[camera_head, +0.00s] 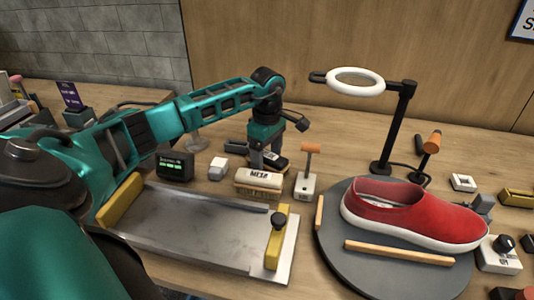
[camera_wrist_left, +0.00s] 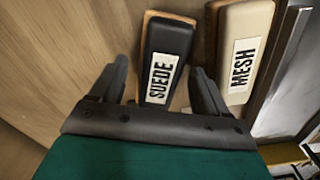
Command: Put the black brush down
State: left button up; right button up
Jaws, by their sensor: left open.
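The black brush (camera_wrist_left: 169,42), labelled SUEDE, lies on the wooden table in the left wrist view. My left gripper (camera_wrist_left: 158,72) is open, with one finger to each side of the near part of the brush; whether the fingers touch it I cannot tell. In the head view my left gripper (camera_head: 265,160) points down at the table behind the cream brush, and the black brush (camera_head: 270,158) is partly hidden by the fingers. My right gripper is not in view.
The cream MESH brush (camera_head: 258,180) lies close beside the black one. A metal tray (camera_head: 190,222) is in front. A red sneaker (camera_head: 412,212) sits on a round grey turntable (camera_head: 345,262) at right. A ring lamp (camera_head: 356,82) stands behind it.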

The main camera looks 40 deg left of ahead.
aim_at(267, 154)
pick_arm(q)
jog(key=shift+r, duration=0.1)
notch_tip(267, 154, up, 12)
dwell(0.5)
dwell(0.5)
